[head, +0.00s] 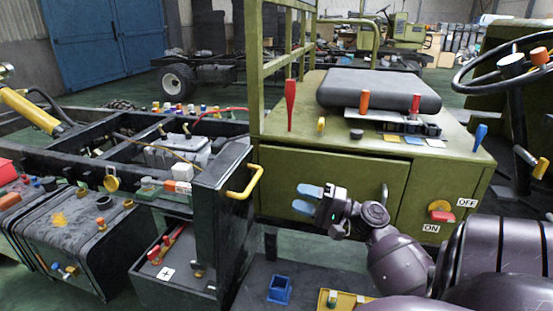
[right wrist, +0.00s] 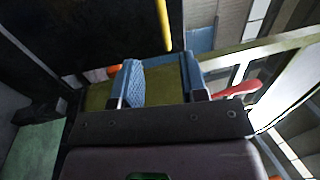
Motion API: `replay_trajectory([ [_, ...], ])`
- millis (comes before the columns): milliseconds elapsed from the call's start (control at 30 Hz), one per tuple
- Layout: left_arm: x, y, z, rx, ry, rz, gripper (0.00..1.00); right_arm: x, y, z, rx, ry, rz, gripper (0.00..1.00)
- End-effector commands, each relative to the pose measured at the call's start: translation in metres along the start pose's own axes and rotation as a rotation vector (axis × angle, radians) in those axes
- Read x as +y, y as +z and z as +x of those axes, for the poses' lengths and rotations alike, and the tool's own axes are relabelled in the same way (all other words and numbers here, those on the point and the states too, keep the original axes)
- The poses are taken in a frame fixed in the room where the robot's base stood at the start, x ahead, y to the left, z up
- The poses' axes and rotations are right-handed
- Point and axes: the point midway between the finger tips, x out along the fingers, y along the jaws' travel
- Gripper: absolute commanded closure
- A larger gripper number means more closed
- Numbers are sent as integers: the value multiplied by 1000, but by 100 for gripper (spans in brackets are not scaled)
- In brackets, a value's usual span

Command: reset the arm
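My right arm comes in from the lower right in the head view. Its gripper (head: 307,200) hangs in front of the green cabinet (head: 325,182), with its blue fingertips pointing left. In the right wrist view the two blue fingers (right wrist: 163,82) stand apart with nothing held between them, so the gripper is open and empty. The gap to the cabinet front is hard to judge. My left gripper is in neither view.
A yellow handle (head: 245,183) on a dark box is left of the gripper. A red-knobbed ON/OFF switch (head: 441,211) is on the cabinet's right. A black seat cushion (head: 378,90) and several levers sit on top. A blue square socket (head: 279,290) lies below.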

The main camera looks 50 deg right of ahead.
Motion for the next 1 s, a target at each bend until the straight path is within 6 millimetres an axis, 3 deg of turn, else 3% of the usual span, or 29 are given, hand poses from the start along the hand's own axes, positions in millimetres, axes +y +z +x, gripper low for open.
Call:
replay_trajectory([
  [300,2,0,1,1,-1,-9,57,0,-1,0,3,-1,-10,60],
  [467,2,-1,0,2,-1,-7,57,10,-13,0,76,67,-116,60],
  [733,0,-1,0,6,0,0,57,61,-18,12,173,335,-434,60],
  [1000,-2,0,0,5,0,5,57,119,5,15,163,593,-762,60],
])
